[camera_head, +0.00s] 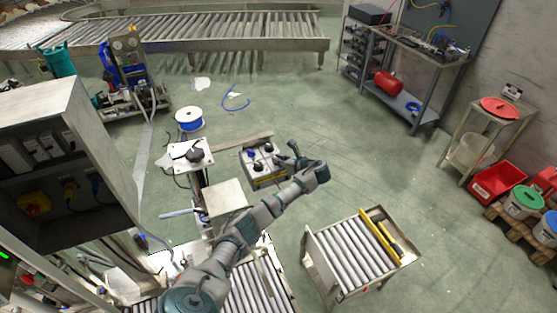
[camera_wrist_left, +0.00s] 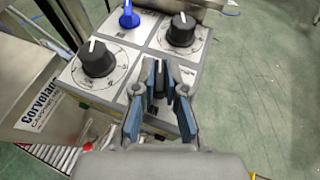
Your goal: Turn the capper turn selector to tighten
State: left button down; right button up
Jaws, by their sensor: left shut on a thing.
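The capper control panel (camera_head: 268,180) is a grey box with several knobs, and it fills the upper middle of the left wrist view (camera_wrist_left: 142,48). My left gripper (camera_wrist_left: 158,84) is shut on a black selector knob (camera_wrist_left: 158,68) at the panel's near right part. The fingers hide most of this knob and its markings. Two larger black knobs, one at left (camera_wrist_left: 97,58) and one at upper right (camera_wrist_left: 181,32), and a blue knob (camera_wrist_left: 129,16) stand clear of the fingers. In the head view the left gripper (camera_head: 291,150) is at the panel's right end. The right gripper is not in view.
A white plate with a black knob (camera_head: 192,153) stands left of the panel. A grey box (camera_head: 225,195) is below it. A roller cart (camera_head: 350,248) stands at lower right. The floor right of the panel is clear.

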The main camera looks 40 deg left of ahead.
pick_arm(q)
jog(key=shift+w+n+g, duration=0.2)
jog(key=shift+n+g, duration=0.7)
jog(key=shift+g, duration=0.3)
jog(key=shift+r, duration=0.1)
jog(key=c, duration=1.2)
grip_release()
jog(key=shift+d, duration=0.1)
jog(key=v, duration=1.2)
jog(key=shift+w, duration=0.1)
jog(key=shift+f, duration=0.25)
